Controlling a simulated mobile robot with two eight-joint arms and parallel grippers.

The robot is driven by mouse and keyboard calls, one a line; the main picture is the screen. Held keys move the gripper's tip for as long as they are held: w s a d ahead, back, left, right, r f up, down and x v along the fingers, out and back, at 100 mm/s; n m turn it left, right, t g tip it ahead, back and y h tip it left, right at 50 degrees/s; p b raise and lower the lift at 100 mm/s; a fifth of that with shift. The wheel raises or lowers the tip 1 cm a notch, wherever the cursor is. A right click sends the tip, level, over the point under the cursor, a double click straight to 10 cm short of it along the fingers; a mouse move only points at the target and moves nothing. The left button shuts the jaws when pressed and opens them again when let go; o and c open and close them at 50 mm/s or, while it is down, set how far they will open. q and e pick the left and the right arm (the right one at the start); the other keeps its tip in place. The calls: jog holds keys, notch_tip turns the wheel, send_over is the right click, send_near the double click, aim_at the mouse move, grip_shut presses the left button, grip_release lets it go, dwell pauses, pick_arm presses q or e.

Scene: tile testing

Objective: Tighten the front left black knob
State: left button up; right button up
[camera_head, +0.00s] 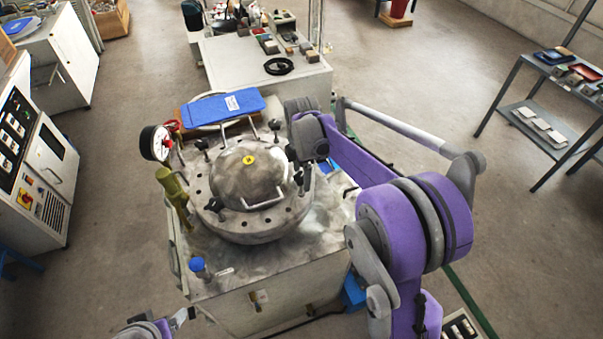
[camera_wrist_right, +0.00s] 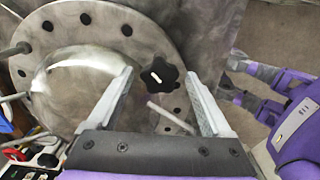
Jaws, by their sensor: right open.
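A round metal vessel lid (camera_head: 247,177) with a dome and bolt holes sits on a machine table. A black knob (camera_head: 215,205) stands at the lid's lower left in the head view, and others stand at the upper left (camera_head: 198,143) and upper right (camera_head: 274,125). My right gripper (camera_head: 303,180) is at the lid's right side. In the right wrist view its fingers (camera_wrist_right: 160,84) are open, with a star-shaped black knob (camera_wrist_right: 158,73) between the tips, no grip visible. My left gripper (camera_head: 184,318) shows partly at the bottom edge; its finger state is unclear.
A pressure gauge (camera_head: 155,143) and an olive-green valve handle (camera_head: 175,188) stand left of the lid. A blue-topped valve (camera_head: 197,264) is at the front left corner. Open floor (camera_head: 420,80) lies to the right.

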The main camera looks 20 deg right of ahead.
grip_shut()
jog(key=shift+m, duration=0.4)
jog(key=m+b, duration=0.1)
jog(key=m, duration=0.7)
jog(key=shift+m, duration=0.3)
jog(key=m+b, duration=0.1)
jog(key=m, duration=0.7)
jog(key=shift+m, duration=0.4)
